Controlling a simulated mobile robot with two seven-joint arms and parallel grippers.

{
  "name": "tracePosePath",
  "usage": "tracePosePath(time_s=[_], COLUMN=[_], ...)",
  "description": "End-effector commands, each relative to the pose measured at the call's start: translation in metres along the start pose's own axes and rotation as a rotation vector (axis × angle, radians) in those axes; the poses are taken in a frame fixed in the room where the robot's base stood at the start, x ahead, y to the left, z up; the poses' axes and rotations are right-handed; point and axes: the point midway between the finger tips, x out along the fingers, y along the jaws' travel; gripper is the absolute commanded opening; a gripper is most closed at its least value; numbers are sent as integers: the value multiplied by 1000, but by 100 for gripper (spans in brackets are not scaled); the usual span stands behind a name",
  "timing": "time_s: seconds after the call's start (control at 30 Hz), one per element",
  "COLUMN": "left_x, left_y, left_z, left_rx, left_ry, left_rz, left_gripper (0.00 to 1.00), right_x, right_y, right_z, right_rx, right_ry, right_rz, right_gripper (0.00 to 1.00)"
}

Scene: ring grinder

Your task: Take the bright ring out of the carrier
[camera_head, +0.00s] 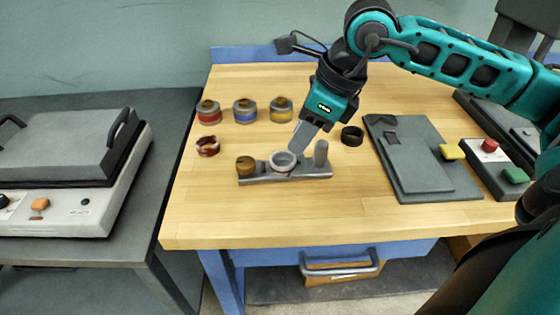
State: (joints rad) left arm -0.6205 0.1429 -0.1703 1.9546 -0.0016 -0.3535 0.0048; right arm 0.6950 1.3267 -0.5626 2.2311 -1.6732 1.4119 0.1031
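The carrier (318,170) is a grey metal bar on the wooden table, with a brass knob at its left end and an upright grey post at its right. The bright ring (281,169), silvery, sits in the middle of the carrier between knob and post. My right gripper (299,149) reaches down from the upper right, its fingertips at the ring's back right edge in the picture. I cannot tell whether it touches the ring, and the fingers overlap, so their opening is unclear. My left gripper is not in view.
A red-brown ring (208,147) lies left and a black ring (352,136) right. A grey plate fixture (420,165) and a button box (492,168) are at right. The table front is clear.

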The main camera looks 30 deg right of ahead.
Motion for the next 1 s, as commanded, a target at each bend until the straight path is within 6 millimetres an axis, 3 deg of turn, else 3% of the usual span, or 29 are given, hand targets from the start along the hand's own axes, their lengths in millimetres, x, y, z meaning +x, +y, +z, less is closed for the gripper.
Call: tracePosePath(time_s=[0.6,0.9,1.0], left_x=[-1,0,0], left_y=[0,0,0], left_z=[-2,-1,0], left_rx=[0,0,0], left_ry=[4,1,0], left_rz=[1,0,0], left_gripper=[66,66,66], right_x=[73,79,78], right_y=[1,1,1], right_z=[4,4,4], right_rx=[1,0,0], right_ry=[-1,-2,-2], right_rz=[4,2,2], right_gripper=[27,27,18])
